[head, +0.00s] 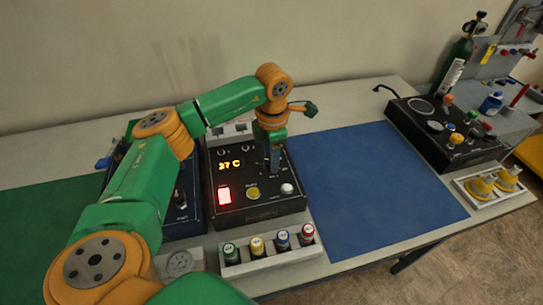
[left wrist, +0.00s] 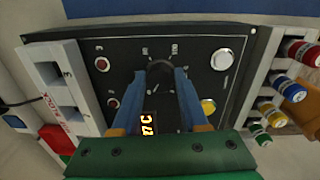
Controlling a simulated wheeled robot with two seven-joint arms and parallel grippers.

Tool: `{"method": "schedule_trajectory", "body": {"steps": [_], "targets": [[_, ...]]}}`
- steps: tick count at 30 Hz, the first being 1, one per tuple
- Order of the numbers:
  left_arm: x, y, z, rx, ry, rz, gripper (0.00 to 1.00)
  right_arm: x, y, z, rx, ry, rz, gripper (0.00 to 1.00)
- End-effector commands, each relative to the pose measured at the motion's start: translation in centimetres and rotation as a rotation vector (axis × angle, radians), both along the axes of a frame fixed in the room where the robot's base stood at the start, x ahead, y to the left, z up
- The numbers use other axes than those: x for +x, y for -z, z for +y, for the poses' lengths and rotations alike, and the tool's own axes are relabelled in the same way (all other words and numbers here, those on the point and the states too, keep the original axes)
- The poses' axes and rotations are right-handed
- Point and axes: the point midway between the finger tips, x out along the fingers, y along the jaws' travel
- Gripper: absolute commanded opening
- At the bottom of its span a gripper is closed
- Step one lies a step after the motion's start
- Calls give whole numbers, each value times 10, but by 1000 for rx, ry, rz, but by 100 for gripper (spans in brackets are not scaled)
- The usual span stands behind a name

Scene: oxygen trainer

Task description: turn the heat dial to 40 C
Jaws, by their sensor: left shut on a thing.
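The black heater box (head: 262,211) stands on the table with a lit display (head: 230,164) that reads 37 C. In the left wrist view the display (left wrist: 148,123) is partly covered by my fingers. My left gripper (head: 273,168) reaches down from above onto the panel. In the left wrist view its two blue fingers (left wrist: 161,80) are shut on the dark heat dial (left wrist: 160,71). The dial is mostly hidden between the fingers, so I cannot read its pointer. My right gripper is in neither view.
A red lit switch (head: 224,194), yellow button (head: 253,192) and white button (head: 287,188) sit near the gripper. A white rack (head: 268,262) of capped vials stands in front. A blue mat (head: 370,180) is clear; another black box (head: 440,135) is beyond it.

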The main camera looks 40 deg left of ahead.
Motion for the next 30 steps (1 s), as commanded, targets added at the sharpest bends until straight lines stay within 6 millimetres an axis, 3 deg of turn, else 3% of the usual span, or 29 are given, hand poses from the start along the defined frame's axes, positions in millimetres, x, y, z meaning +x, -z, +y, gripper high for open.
{"method": "schedule_trajectory", "body": {"steps": [4,5,8,17,25,30], "targets": [[1,-2,0,0,-2,-6,0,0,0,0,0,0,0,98],[1,-2,0,0,-2,-6,49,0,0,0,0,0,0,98],[1,-1,0,0,-2,-5,74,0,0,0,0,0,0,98],[1,-3,0,0,-2,-4,74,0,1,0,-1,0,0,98],[0,-54,-2,-1,-2,-8,74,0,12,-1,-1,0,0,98],[-1,-71,-3,-1,-1,-4,74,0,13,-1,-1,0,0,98]]}}
